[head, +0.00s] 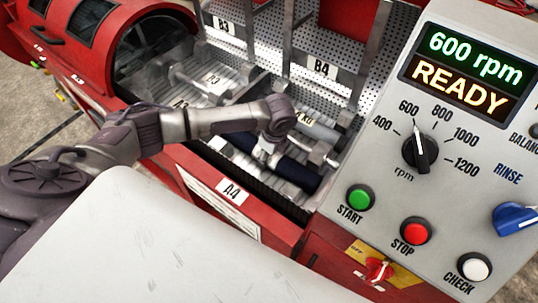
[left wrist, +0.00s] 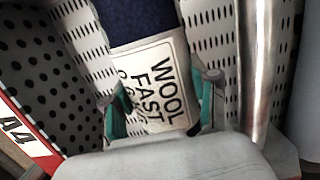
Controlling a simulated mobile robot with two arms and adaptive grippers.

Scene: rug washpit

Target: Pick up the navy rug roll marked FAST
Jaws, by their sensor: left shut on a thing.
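The navy rug roll (head: 297,173) lies in the perforated metal bay marked A4 in the head view. In the left wrist view the navy cloth (left wrist: 140,18) shows above a cream label (left wrist: 148,75) reading WOOL FAST, with a further line partly hidden. My left gripper (head: 264,153) reaches down onto the roll's middle and hides part of it. In the left wrist view its teal-padded fingers (left wrist: 160,105) are shut on the roll, one on each side of the label. My right gripper is in neither view.
Steel posts and a metal bar (left wrist: 257,70) stand close beside the roll. The A4 bay has a red front wall (head: 215,198). A grey control panel (head: 455,150) at right reads 600 rpm READY. A drum opening (head: 150,45) is at upper left.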

